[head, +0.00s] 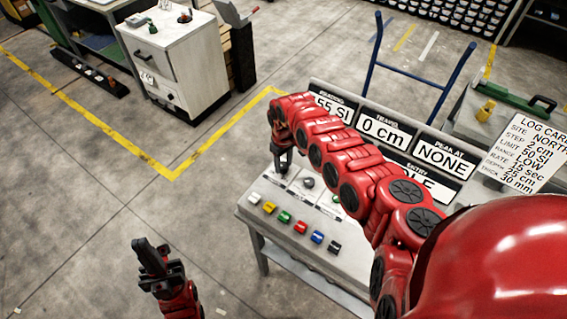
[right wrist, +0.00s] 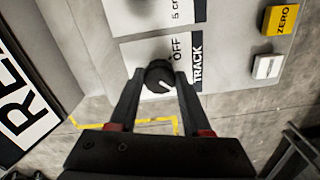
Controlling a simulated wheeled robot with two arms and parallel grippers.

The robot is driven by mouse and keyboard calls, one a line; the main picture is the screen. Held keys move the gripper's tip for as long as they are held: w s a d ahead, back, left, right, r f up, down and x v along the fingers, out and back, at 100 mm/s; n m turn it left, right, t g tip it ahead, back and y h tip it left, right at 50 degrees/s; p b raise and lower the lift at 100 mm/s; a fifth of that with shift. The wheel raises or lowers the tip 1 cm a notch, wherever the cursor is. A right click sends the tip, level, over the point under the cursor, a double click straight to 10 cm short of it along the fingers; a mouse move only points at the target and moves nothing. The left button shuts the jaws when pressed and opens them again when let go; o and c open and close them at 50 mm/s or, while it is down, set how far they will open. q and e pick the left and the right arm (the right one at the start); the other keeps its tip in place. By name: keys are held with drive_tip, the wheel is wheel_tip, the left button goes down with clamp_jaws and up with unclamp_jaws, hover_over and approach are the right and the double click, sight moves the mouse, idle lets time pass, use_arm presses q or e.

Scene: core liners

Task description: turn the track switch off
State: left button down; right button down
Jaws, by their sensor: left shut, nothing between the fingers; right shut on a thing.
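The track switch is a round black knob (right wrist: 157,76) with a white pointer line, on a white plate marked OFF beside a black TRACK label (right wrist: 198,58). In the right wrist view the pointer slants toward the lower right, not straight at the word OFF. My right gripper (head: 283,163) is over the panel's left end and is shut on the knob, one finger on each side. In the head view the gripper hides the knob. My left gripper (head: 150,258) is shut and empty, over the floor left of the panel.
The panel table (head: 262,225) carries several coloured buttons along its front, including a yellow ZERO button (right wrist: 281,19) and a white one (right wrist: 267,67). Display signs (head: 383,132) stand behind. A white cabinet (head: 175,60) and blue-handled cart (head: 415,75) are farther back.

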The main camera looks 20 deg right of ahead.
drive_tip(key=n+b, duration=0.2)
drive_tip(key=n, duration=0.2)
drive_tip(key=shift+f+b, duration=0.15)
drive_tip(key=shift+b, duration=0.15)
drive_tip(key=n+b, duration=0.3)
drive_tip(key=n, duration=0.2)
drive_tip(key=shift+d+n, duration=0.15)
drive_tip(key=shift+n, duration=0.15)
drive_tip(key=n+b, duration=0.2)
drive_tip(key=n, duration=0.2)
drive_tip(key=shift+w, duration=0.2)
drive_tip(key=shift+n+b, duration=1.1)
drive_tip(key=shift+n, duration=0.9)
drive_tip(key=shift+r, duration=0.2)
drive_tip(key=shift+c, duration=1.8)
unclamp_jaws()
